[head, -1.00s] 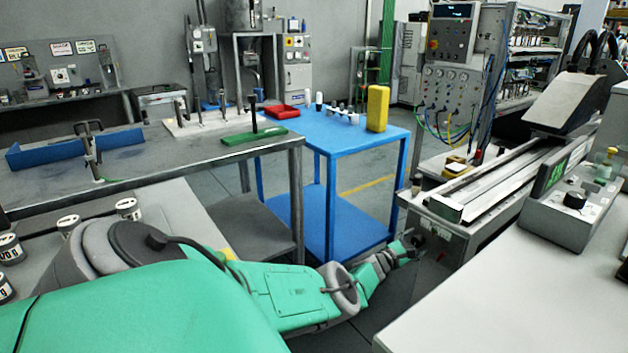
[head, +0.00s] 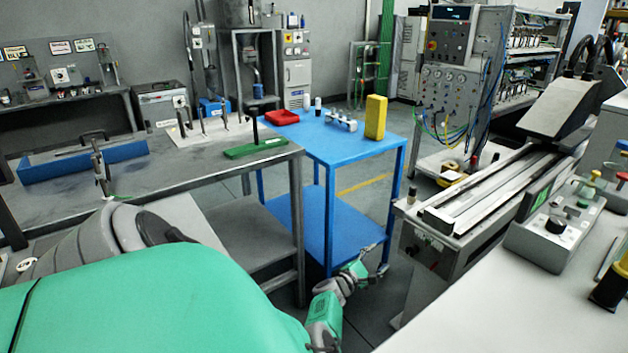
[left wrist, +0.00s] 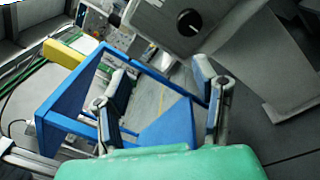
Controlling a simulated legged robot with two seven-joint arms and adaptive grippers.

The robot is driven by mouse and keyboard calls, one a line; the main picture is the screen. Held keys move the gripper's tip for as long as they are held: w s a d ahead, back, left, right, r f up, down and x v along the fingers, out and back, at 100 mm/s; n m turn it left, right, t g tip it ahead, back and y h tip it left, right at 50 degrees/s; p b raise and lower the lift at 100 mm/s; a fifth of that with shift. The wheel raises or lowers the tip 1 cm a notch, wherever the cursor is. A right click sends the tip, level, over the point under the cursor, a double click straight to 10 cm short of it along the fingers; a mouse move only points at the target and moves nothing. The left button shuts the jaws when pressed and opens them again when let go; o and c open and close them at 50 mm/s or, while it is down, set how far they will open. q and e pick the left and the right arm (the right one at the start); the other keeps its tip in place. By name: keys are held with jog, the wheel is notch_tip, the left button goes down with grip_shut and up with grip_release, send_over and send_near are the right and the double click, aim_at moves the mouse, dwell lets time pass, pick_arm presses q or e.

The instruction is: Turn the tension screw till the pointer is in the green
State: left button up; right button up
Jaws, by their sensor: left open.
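A black round knob with a white mark (left wrist: 189,22) sits on a grey machine face at the top of the left wrist view. I cannot tell for certain whether it is the tension screw. In the head view the machine (head: 455,235) stands right of the blue table, and its end face is seen at a slant. My left gripper (head: 375,257) is open and empty, left of the machine and apart from it. Its spread fingers also show in the left wrist view (left wrist: 160,88), below the knob. No pointer or green zone can be made out. My right gripper is out of view.
A blue table (head: 320,150) with a yellow block (head: 375,117) stands behind my left gripper. A control box with a black knob (head: 555,225) sits on the white worktop (head: 490,310) at right. Open floor shows between the blue table and the machine.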

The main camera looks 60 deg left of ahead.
pick_arm(q)
jog(key=s+a+r+n+g+y, duration=0.1)
jog(key=a+r+n+g+y, duration=0.1)
jog(key=a+r+n+y, duration=0.85)
jog(key=s+a+r+n+g+y, duration=0.1)
jog(key=s+a+r+n+g, duration=0.1)
jog(key=s+a+n+g, duration=0.2)
jog(key=s+a+r+n+g+y, duration=0.2)
jog(key=s+a+n+g, duration=0.2)
jog(key=a, duration=0.5)
jog(key=shift+s+a+r+g+b, duration=0.15)
jog(key=shift+s+r+g+b, duration=0.2)
jog(key=shift+g, duration=0.15)
jog(key=shift+n, duration=0.25)
